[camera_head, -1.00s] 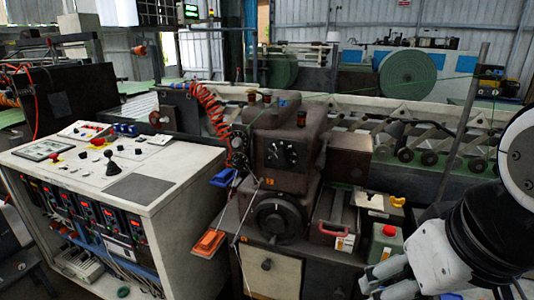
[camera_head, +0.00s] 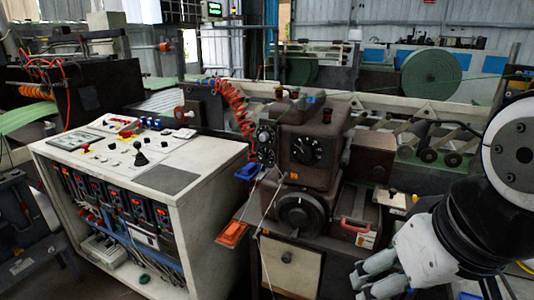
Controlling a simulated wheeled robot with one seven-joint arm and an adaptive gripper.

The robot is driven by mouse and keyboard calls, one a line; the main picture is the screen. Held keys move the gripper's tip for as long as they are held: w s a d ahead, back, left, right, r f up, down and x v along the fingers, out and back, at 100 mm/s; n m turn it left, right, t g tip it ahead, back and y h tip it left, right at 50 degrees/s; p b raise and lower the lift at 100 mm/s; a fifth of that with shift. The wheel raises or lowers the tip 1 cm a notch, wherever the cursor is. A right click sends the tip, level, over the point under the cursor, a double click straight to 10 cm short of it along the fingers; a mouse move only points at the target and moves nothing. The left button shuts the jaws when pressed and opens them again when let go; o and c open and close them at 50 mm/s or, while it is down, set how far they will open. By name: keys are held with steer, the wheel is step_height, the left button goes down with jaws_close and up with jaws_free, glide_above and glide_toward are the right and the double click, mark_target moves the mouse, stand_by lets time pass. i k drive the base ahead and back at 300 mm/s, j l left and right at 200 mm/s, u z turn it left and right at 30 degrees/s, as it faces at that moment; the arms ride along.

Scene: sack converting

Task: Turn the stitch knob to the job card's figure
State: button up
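A brown machine head (camera_head: 312,120) stands in the middle of the head view. Its front carries a black dial knob (camera_head: 306,151) with pale marks around it, and a smaller black dial (camera_head: 265,134) sits to the left. A large dark handwheel (camera_head: 302,212) is below. I cannot tell which knob is the stitch knob, and the figures are too small to read. No job card can be made out for certain. My gripper (camera_head: 361,284) is at the bottom right, low and in front of the machine. Its fingers look apart and empty, touching no knob.
A white control console (camera_head: 165,180) with a joystick and buttons stands left of the machine. An orange coiled cable (camera_head: 234,105) hangs between them. An orange pedal-like part (camera_head: 232,233) and a red-handled box (camera_head: 354,232) flank the handwheel. A green roll (camera_head: 431,76) is behind.

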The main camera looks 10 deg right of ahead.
mark_target(305, 151)
steer(key=l+u, duration=0.85)
steer(key=i+l, duration=0.05)
steer(key=l, duration=0.05)
